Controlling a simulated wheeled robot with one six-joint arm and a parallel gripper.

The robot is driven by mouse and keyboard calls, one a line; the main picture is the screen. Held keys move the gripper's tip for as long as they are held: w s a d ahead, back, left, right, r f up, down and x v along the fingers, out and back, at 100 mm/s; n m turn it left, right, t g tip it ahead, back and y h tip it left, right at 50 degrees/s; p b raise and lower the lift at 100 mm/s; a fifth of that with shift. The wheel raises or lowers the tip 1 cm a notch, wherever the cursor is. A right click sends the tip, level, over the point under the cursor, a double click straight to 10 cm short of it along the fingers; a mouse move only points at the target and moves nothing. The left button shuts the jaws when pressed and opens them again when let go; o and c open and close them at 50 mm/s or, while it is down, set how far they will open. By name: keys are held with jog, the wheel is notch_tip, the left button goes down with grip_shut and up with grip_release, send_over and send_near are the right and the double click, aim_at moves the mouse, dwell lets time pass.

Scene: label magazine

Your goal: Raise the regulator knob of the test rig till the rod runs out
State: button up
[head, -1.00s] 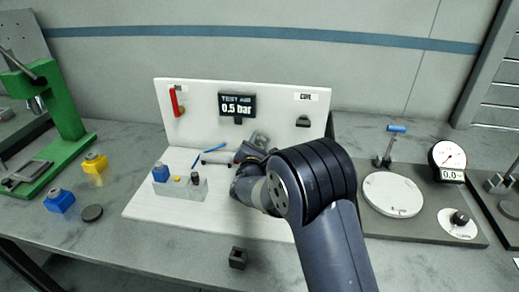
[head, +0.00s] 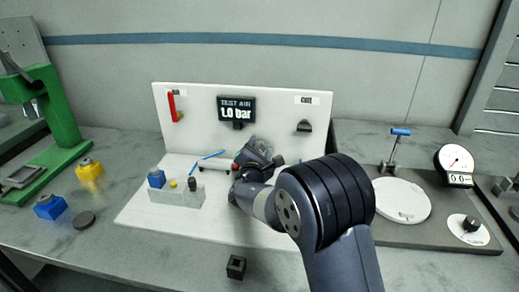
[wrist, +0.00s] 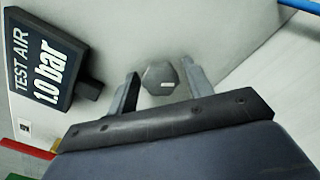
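The test rig (head: 290,150) is a white base and back panel with a display (head: 237,109) reading "TEST AIR 1.0 bar", which also shows in the wrist view (wrist: 50,60). In the wrist view a grey faceted knob (wrist: 160,79) with a small white mark is between the fingers of my gripper (wrist: 160,68). Gaps show on both sides, so the fingers stand open around it; whether they touch it deeper down I cannot tell. In the head view my gripper (head: 250,152) is low before the panel and hides the knob. A small cylinder (head: 216,169) lies left of it, partly hidden; its rod is unclear.
A grey block (head: 176,195) with a blue-topped part stands on the rig's left. A red lever (head: 172,106) and a dark fitting (head: 304,127) are on the panel. A small dark block (head: 236,266) sits in front. A gauge stand (head: 455,165) is at right.

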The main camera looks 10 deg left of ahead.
jog(key=shift+o, duration=0.4)
jog(key=shift+s, duration=0.1)
jog(key=s+b, duration=0.1)
jog(key=s, duration=0.6)
jog(key=shift+s+d, duration=0.15)
jog(key=shift+d, duration=0.05)
dwell(1.4)
notch_tip(320, 180, up, 7)
jog(key=b, duration=0.3)
jog(key=f, duration=0.6)
jog(key=shift+s+a+f+b, duration=0.1)
jog(key=shift+s+f+b, duration=0.15)
jog(key=shift+f+b, duration=0.15)
jog(key=w, duration=0.5)
jog(key=w+p, duration=0.1)
jog(key=w, duration=0.1)
jog(key=shift+w+a+f, duration=0.2)
jog(key=shift+w+f, duration=0.05)
jog(key=shift+c, duration=0.3)
